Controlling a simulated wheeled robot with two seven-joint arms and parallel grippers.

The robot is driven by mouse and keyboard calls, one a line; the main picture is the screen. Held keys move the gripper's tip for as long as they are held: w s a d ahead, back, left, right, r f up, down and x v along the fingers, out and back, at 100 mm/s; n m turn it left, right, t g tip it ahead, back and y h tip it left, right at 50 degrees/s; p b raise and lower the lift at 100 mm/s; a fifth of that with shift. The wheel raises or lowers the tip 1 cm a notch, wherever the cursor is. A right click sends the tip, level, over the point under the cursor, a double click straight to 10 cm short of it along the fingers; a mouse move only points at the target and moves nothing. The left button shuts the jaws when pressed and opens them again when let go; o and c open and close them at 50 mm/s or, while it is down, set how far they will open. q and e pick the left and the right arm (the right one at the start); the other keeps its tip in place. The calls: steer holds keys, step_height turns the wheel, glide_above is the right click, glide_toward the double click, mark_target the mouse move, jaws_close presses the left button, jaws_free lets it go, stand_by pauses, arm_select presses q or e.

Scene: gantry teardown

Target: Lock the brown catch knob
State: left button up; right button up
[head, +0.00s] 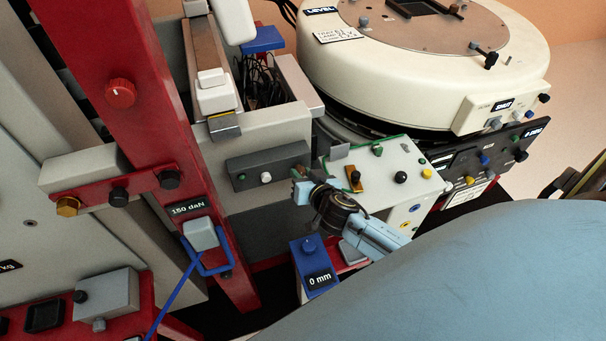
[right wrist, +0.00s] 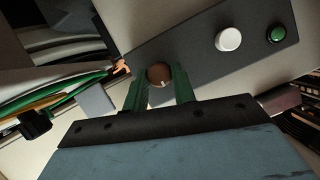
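The brown catch knob (right wrist: 159,74) is a small round knob at one end of a dark grey panel (right wrist: 200,45). In the right wrist view it sits between the green fingertips of my right gripper (right wrist: 160,78), and fills the gap with no clear space on either side. In the head view my right gripper (head: 301,181) reaches in from the lower right to the right end of the same panel (head: 252,169) and largely hides the knob. Whether the knob is turned or pushed in cannot be seen. My left gripper is not in view.
A white knob (right wrist: 228,39) and a green knob (right wrist: 276,34) share the panel. A light box (head: 385,165) with several knobs stands right of my gripper. A blue "0 mm" block (head: 316,265) lies below, and a red column (head: 150,120) rises at left.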

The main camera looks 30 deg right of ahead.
steer(key=shift+c, duration=1.1)
